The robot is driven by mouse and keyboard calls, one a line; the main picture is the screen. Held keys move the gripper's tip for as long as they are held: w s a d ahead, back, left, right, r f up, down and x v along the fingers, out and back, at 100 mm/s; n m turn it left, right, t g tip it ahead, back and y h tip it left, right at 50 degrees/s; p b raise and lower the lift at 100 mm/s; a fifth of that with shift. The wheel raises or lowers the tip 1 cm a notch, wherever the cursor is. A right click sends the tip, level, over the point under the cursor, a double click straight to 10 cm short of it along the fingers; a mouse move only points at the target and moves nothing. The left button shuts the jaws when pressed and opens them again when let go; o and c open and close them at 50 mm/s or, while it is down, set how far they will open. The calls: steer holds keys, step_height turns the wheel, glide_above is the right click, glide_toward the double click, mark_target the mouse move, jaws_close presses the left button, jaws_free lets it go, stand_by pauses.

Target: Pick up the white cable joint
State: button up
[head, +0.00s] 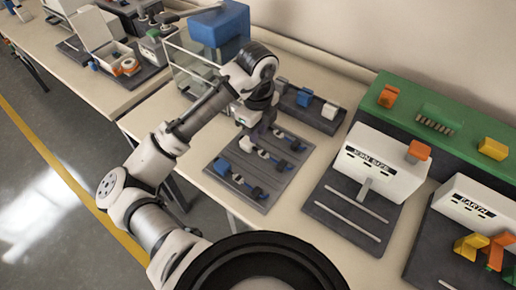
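A dark grey tray (212,190) lies on the bench in the middle, with rows of small white, blue and dark connector pieces on it. A white piece (246,144) sits in its back row, just below my gripper (246,122). A blue piece (221,167) sits at the left of the front row. Another white block (330,111) stands on a dark holder behind the tray, beside a blue block (305,97). Which white piece is the cable joint is not clear. My gripper points down at the tray's back left part; its fingers are too small and dark to read.
A white station marked "JOIN SIZE" (375,165) stands right of the tray, with an orange block on top. A station marked "EARTH" (478,205) is farther right. A clear-sided case (190,65) and a blue bin (219,28) stand behind my arm.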

mark_target(258, 150)
steer(key=shift+w+f+p, duration=0.15)
steer(key=shift+f+p, duration=0.35)
steer(key=shift+f, duration=1.45)
steer(key=shift+w+f+p, duration=0.1)
steer(key=shift+f+p, duration=0.35)
steer(key=shift+f, duration=1.45)
jaws_close()
